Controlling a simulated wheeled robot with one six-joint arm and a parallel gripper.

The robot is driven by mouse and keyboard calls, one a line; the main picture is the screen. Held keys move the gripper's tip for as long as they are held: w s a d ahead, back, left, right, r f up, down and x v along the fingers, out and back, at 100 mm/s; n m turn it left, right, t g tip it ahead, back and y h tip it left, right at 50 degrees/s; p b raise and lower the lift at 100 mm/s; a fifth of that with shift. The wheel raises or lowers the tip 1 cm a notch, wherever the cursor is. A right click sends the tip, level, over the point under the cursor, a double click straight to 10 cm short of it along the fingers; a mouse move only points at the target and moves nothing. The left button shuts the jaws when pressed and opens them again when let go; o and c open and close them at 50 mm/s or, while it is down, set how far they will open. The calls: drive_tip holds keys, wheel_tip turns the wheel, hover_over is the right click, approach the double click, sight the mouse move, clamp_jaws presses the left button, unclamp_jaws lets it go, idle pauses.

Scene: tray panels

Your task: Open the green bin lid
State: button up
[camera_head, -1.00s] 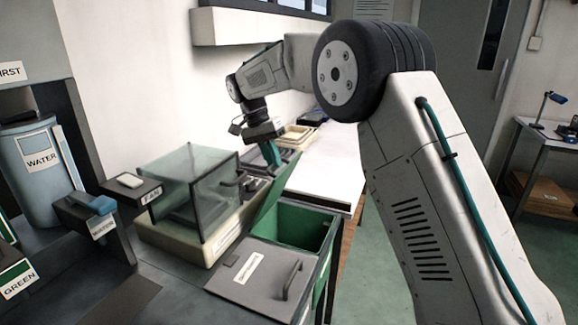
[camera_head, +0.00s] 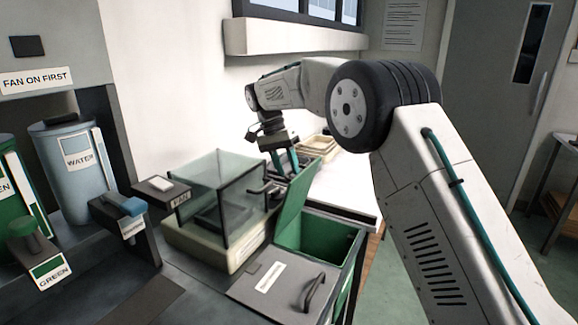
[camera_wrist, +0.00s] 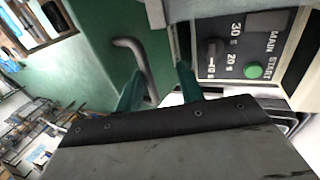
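The green bin (camera_head: 331,236) stands open, its green inside in view beside the glass-covered box. Its green lid (camera_head: 296,205) is raised and leans back steeply from the opening. My gripper (camera_head: 287,163) is behind the lid's upper part in the head view. In the wrist view, the lid (camera_wrist: 95,50) fills the upper left and carries a grey bar handle (camera_wrist: 137,62). My gripper's teal fingers (camera_wrist: 158,86) are apart, and the handle's lower end shows between them. I cannot tell whether they touch the handle.
A glass-covered box (camera_head: 222,200) stands left of the bin. A closed grey lid with a dark handle (camera_head: 313,292) lies in front. A control panel with a green start button (camera_wrist: 253,71) is close to my right finger. A white bench (camera_head: 345,190) lies behind.

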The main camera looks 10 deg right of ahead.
drive_tip(key=shift+d, duration=0.15)
idle(0.6)
drive_tip(key=v, duration=0.8)
